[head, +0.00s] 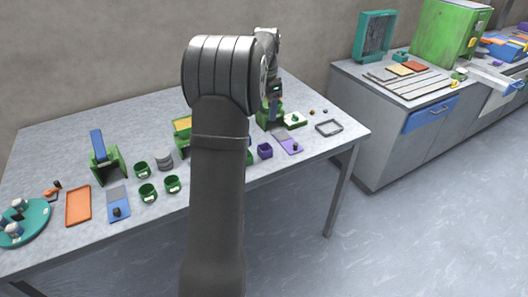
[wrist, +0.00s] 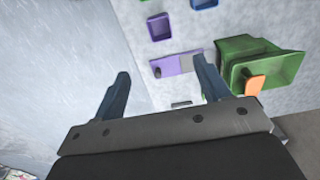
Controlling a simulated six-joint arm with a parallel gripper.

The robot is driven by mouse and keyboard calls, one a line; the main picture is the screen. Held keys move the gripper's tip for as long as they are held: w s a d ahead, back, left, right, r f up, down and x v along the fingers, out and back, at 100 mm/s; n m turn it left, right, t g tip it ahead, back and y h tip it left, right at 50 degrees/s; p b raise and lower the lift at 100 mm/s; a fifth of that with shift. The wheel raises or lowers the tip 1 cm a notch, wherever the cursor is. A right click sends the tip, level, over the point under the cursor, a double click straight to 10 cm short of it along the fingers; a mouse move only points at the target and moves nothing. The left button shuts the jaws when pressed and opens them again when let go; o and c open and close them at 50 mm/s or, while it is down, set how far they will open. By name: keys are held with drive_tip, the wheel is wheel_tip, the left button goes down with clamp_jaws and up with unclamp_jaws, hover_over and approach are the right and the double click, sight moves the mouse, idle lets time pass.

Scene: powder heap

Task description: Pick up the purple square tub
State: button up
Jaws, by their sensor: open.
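The purple square tub (head: 265,151) stands on the table near its front edge, just right of my arm in the head view. In the wrist view a small blue-violet square tub (wrist: 159,26), which looks like the same one, stands upright near the top, beyond my fingertips. My gripper (wrist: 163,82) is open and empty, with its two fingers spread wide. In the head view the gripper (head: 273,105) is small and partly hidden, above the table by the green bin, farther back than the tub.
A purple board with a dark knob (wrist: 172,64) lies between my fingers and the tub. A green bin (wrist: 245,48) stands close by my right finger, with an orange piece at it. Another small tub (wrist: 203,3) is cut by the top edge. A grey frame (head: 329,128) lies right.

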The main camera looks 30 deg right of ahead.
hover_over(265, 148)
drive_tip(key=s, duration=0.2)
drive_tip(key=f, duration=1.2)
drive_tip(key=shift+a+f, duration=0.25)
drive_tip(key=shift+a, duration=0.15)
drive_tip(key=f, duration=0.5)
drive_tip(key=shift+a, duration=0.2)
drive_tip(key=c, duration=1.1)
